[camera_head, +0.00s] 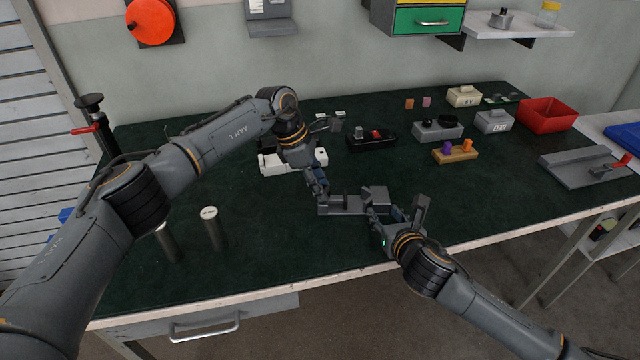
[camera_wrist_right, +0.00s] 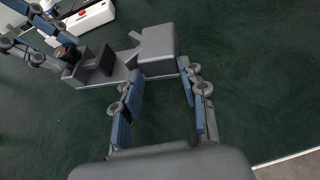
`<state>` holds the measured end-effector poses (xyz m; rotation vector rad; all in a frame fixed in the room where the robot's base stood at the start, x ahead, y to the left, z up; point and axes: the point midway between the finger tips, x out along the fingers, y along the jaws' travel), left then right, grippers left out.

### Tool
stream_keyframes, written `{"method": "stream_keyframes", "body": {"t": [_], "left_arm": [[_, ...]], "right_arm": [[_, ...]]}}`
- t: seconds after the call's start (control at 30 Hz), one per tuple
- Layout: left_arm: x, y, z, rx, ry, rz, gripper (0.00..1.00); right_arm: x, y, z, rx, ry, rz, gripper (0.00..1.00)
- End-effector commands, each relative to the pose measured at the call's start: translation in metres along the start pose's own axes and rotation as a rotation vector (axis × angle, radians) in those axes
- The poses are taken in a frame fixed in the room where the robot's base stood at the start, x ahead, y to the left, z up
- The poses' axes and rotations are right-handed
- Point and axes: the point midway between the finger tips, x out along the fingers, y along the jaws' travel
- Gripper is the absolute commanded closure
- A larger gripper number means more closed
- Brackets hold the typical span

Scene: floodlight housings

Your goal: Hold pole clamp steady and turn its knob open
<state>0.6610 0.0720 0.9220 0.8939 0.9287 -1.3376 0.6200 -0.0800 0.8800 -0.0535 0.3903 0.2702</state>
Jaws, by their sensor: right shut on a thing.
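The grey pole clamp (camera_head: 340,209) lies near the front middle of the bench, and its block (camera_wrist_right: 157,48) and jaw part show in the right wrist view. My right gripper (camera_head: 377,212) is shut on the clamp's right end; its blue-padded fingers (camera_wrist_right: 156,88) lie either side of it. A small dark reddish knob (camera_wrist_right: 68,52) stands at the clamp's far end. My left gripper (camera_head: 318,188) comes down at that end, and its fingers also show in the right wrist view (camera_wrist_right: 46,48). They look apart, close to the knob; contact is unclear. The knob is hidden in the head view.
A white fixture (camera_head: 295,165) stands behind my left gripper. A black fixture (camera_head: 371,140), a tan block (camera_head: 455,153) and a red bin (camera_head: 547,116) stand further back and right. Two metal cylinders (camera_head: 212,229) stand at the left. The front bench edge is close to my right gripper.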

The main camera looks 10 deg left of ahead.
Motion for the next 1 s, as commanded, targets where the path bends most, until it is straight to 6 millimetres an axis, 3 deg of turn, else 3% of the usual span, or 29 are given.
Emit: {"method": "stream_keyframes", "body": {"t": [0.6, 0.63, 0.73, 1.0], "left_arm": [[-0.0002, -0.0001, 0.0001, -0.086, -0.001, 0.037, 1.00], [-0.0003, -0.0001, 0.0001, -0.086, -0.001, 0.037, 0.68], [-0.0003, -0.0001, 0.0001, -0.085, -0.001, 0.037, 0.47], [-0.0004, -0.0004, 0.0002, -0.084, 0.000, 0.036, 0.46]], "right_arm": [[-0.0001, 0.0009, -0.0005, 0.000, 0.001, 0.002, 0.93], [-0.0001, 0.0009, -0.0006, 0.000, 0.001, 0.002, 0.93], [-0.0002, 0.0010, -0.0006, 0.000, 0.001, 0.002, 0.93], [-0.0001, 0.0009, -0.0006, 0.000, 0.001, 0.002, 0.93]]}}
